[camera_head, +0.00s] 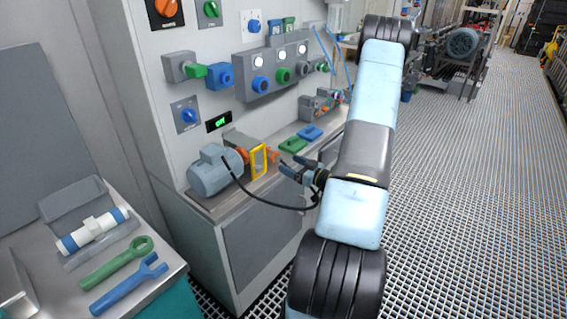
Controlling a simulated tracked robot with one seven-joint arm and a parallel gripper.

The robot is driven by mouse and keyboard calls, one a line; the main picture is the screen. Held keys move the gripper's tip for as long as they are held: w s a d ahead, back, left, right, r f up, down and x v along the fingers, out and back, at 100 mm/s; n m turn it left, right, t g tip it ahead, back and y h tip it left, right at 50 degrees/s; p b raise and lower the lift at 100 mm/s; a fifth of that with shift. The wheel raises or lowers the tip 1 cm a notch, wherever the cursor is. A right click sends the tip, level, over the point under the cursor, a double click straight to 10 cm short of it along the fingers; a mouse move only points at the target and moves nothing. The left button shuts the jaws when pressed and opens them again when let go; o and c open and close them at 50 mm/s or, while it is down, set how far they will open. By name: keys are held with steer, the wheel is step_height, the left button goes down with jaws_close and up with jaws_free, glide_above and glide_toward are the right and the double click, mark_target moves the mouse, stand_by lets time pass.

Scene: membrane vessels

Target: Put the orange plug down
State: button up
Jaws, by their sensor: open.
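A small orange piece (273,156), which looks like the orange plug, shows on the bench ledge just right of a yellow frame (259,161). My gripper (289,164) is open, its dark fingers pointing left towards the orange piece. A small gap seems to lie between the fingertips and the piece, and nothing shows between the fingers. Whether the piece rests on the ledge or sits in a fitting cannot be told at this size.
A grey-blue motor (215,172) stands left of the yellow frame, with a black cable (262,201) looping towards my arm. Green (293,145) and blue (311,133) pieces lie farther along the ledge. A panel with knobs (278,68) rises behind. The grating floor is open at right.

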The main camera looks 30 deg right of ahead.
steer(key=w+a+r+n+g+h, duration=0.15)
steer(key=w+r+g+h, duration=0.4)
steer(key=r, duration=0.55)
steer(key=s+a+r+m+g+h, duration=0.1)
steer(key=s+a+r+h, duration=0.1)
steer(key=r, duration=0.4)
steer(key=s+a+r+m+h, duration=0.1)
steer(key=s+a+r, duration=0.15)
steer(key=r, duration=0.35)
steer(key=s+a+r+m+g, duration=0.1)
steer(key=s+a+r, duration=0.2)
steer(key=s+a, duration=0.2)
steer(key=s+a+r+m+g+y, duration=0.1)
steer(key=s+a+r, duration=0.3)
steer(key=s, duration=0.8)
steer(key=s+a+r+m+g+y, duration=0.1)
steer(key=s+a+r+g, duration=0.2)
steer(key=s+a, duration=0.5)
steer(key=shift+s+a+r, duration=0.2)
steer(key=shift+s+r, duration=0.3)
steer(key=shift+r, duration=0.2)
steer(key=shift+m, duration=0.25)
